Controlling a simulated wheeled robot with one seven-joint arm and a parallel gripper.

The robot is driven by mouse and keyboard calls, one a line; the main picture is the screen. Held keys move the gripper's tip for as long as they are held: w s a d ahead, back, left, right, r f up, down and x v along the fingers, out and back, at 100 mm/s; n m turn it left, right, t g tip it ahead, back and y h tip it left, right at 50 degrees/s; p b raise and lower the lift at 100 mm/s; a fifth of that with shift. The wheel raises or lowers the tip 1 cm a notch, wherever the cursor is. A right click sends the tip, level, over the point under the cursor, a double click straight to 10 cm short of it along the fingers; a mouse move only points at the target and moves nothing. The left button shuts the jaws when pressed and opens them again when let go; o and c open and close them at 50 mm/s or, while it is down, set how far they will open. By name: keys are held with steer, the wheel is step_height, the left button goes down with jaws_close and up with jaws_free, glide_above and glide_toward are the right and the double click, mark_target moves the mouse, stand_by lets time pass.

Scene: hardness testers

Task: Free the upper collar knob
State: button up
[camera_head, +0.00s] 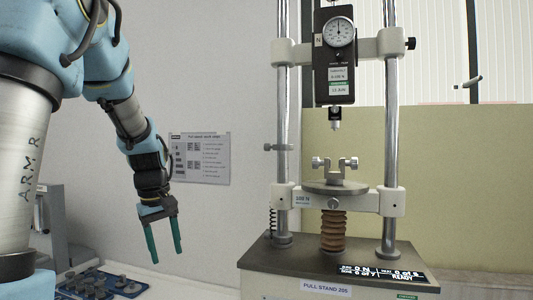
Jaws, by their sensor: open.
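The pull stand (340,264) stands at the right with two upright chrome columns. Its white upper collar (366,48) spans the columns and carries a black dial gauge (339,31). A small black knob (411,44) sticks out of the collar's right end; I take it for the upper collar knob. Whether it is tight cannot be seen. My gripper (166,256) hangs at the left, fingers pointing down, open and empty. It is well to the left of the stand and far below the knob, touching nothing.
A lower white crosshead (386,202) holds a round plate (336,187) with a small clamp (335,166) on it. A small stop (277,147) sits on the left column. A blue tray (70,293) with small parts lies at bottom left. A printed sheet (202,158) hangs on the wall.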

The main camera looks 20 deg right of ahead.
steer(key=s+a+f+m+b, duration=0.2)
steer(key=s+a+f+b, duration=0.15)
steer(key=s+f, duration=0.35)
steer(key=n+t+h+b, duration=0.55)
steer(key=h+b, duration=0.75)
steer(key=b, duration=0.4)
glide_toward(267, 147)
steer(key=shift+m+t, duration=0.25)
steer(key=shift+m, duration=0.2)
steer(key=p+x, duration=0.1)
steer(key=x, duration=0.4)
steer(key=p+x, duration=0.1)
steer(key=x, duration=0.4)
steer(key=shift+w+d+f+p, duration=0.1)
steer(key=shift+w+d+p, duration=0.15)
steer(key=shift+w+p, duration=0.15)
steer(key=shift+c, duration=0.2)
jaws_close()
